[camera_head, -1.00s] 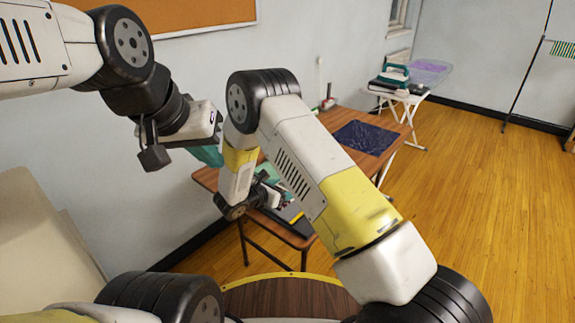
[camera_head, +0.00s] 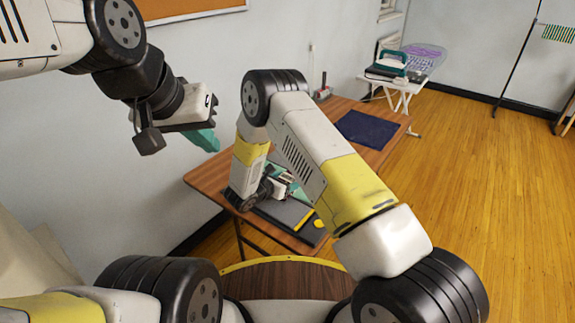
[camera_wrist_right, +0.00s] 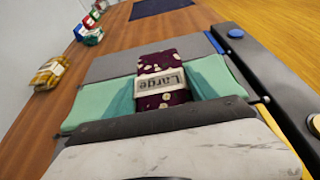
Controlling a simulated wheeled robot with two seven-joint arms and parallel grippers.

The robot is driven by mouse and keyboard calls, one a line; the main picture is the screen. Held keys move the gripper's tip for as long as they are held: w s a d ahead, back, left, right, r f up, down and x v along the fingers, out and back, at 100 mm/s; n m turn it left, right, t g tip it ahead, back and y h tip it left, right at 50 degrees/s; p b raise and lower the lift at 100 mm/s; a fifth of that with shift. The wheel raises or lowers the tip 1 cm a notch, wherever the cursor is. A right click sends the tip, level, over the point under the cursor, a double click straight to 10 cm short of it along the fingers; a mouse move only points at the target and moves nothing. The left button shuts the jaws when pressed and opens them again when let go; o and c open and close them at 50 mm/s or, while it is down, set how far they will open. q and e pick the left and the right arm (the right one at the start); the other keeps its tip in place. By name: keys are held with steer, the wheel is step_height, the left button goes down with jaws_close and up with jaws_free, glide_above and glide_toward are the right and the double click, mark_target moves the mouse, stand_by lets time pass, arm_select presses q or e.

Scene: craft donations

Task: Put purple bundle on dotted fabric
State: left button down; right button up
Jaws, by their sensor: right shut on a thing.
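The purple bundle (camera_wrist_right: 163,82), dark with pale dots and a "Large" label band, sits between the teal fingers of my right gripper (camera_wrist_right: 160,92) in the right wrist view. My right gripper is shut on it; in the head view this gripper (camera_head: 285,184) is low over the near part of the table, partly hidden by my arm. The dotted fabric (camera_head: 367,129) is a dark blue flat square at the table's far right; its edge shows at the top of the wrist view (camera_wrist_right: 160,8). My left gripper (camera_head: 202,138) hangs left of the table, its opening unclear.
A dark grey tray (camera_head: 313,236) with a yellow strip lies on the brown table (camera_head: 218,172) under my right gripper. In the wrist view, a yellow plaid bundle (camera_wrist_right: 48,73) and several red, green and white bundles (camera_wrist_right: 88,30) lie left. A white side table (camera_head: 398,88) stands beyond.

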steer(key=shift+s+f, duration=0.15)
steer(key=shift+f, duration=0.6)
steer(key=c, duration=0.4)
steer(key=o, duration=1.9)
steer(key=shift+c, duration=0.2)
steer(key=shift+o, duration=0.2)
steer(key=shift+r, duration=0.15)
